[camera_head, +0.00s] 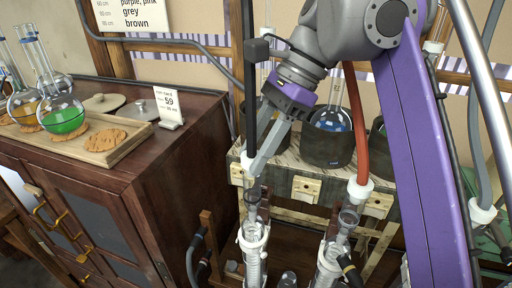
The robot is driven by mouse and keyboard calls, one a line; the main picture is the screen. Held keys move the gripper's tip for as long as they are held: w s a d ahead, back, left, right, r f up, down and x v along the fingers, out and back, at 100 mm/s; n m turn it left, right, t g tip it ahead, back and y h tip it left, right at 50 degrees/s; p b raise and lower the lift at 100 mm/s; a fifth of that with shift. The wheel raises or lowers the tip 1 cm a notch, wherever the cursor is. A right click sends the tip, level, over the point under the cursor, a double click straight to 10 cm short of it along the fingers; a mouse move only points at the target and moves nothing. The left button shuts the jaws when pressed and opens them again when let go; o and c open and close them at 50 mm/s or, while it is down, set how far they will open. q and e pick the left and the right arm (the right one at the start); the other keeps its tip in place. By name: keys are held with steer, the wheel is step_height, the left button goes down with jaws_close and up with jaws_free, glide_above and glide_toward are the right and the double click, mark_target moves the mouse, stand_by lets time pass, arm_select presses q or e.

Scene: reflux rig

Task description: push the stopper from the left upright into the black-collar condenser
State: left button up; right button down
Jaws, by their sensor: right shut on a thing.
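My right gripper (252,172) reaches down from the upper right. It is shut on the white stopper (246,158) at the lower end of the black upright tube, and its fingers hide part of it. Directly below the fingertips is the glass neck of the left condenser (254,240), which stands upright. I cannot tell whether the stopper is seated in it or just above it. A second glass condenser (333,250) stands to the right, below a red tube (357,120) with a white fitting. The black collar is too small to make out with certainty. My left gripper is not in view.
A wooden shelf with pale blocks (308,190) and dark pots (327,148) stands just behind the condensers. A brown cabinet (150,185) at left bears a tray (100,155) with flasks and cork rings. Grey hoses (190,268) hang beside the left condenser.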

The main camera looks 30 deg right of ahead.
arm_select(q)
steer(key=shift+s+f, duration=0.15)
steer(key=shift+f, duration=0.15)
arm_select(e)
steer(key=shift+f, duration=0.4)
steer(key=shift+c, duration=1.8)
jaws_free()
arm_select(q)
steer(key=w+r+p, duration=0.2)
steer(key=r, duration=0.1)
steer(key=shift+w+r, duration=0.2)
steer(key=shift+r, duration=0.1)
arm_select(e)
steer(key=v, duration=0.7)
steer(key=shift+r, duration=0.3)
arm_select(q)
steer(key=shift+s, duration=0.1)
arm_select(e)
steer(key=shift+d, duration=0.1)
